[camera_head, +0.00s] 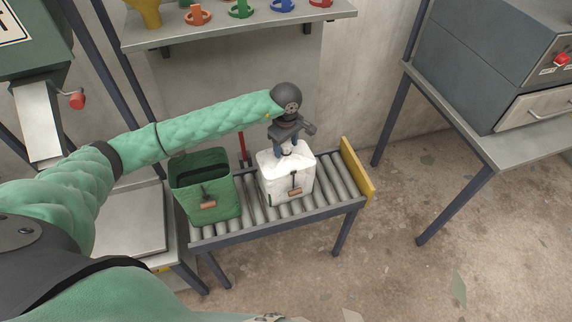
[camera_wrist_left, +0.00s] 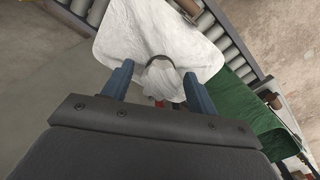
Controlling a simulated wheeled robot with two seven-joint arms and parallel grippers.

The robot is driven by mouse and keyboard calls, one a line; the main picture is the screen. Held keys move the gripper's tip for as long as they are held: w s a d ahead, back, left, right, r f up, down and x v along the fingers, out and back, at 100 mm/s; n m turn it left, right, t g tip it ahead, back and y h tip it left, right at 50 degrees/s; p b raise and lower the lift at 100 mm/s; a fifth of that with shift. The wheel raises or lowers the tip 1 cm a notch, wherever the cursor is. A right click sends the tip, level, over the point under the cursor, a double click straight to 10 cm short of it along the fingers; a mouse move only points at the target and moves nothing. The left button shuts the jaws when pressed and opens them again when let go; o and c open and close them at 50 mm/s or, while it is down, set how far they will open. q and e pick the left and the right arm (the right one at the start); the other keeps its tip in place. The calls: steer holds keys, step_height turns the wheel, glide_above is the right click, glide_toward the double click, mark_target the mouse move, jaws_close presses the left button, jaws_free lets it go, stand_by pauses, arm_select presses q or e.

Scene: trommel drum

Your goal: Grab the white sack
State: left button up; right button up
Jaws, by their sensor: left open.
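The white sack (camera_head: 286,178) stands upright on a roller conveyor, with a small brown tag on its front. My left gripper (camera_head: 287,150) is directly over the sack's top, pointing down. In the left wrist view the sack (camera_wrist_left: 130,30) fills the upper middle, with a gathered white knot or tuft (camera_wrist_left: 161,78) and a dark loop at its top. My left gripper's two blue fingers (camera_wrist_left: 160,88) are spread on either side of that tuft. I cannot tell whether they touch it. My right gripper is not in view.
A green bin-like sack (camera_head: 205,195) stands beside it on the left of the roller conveyor (camera_head: 335,183). A yellow end plate (camera_head: 357,172) closes the conveyor's right end. A shelf (camera_head: 240,28) with coloured items is behind. A grey cabinet on a table (camera_head: 500,150) is at right.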

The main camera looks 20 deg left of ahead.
arm_select(q)
steer(key=shift+f, duration=0.15)
steer(key=shift+c, duration=0.5)
jaws_close()
stand_by(0.9)
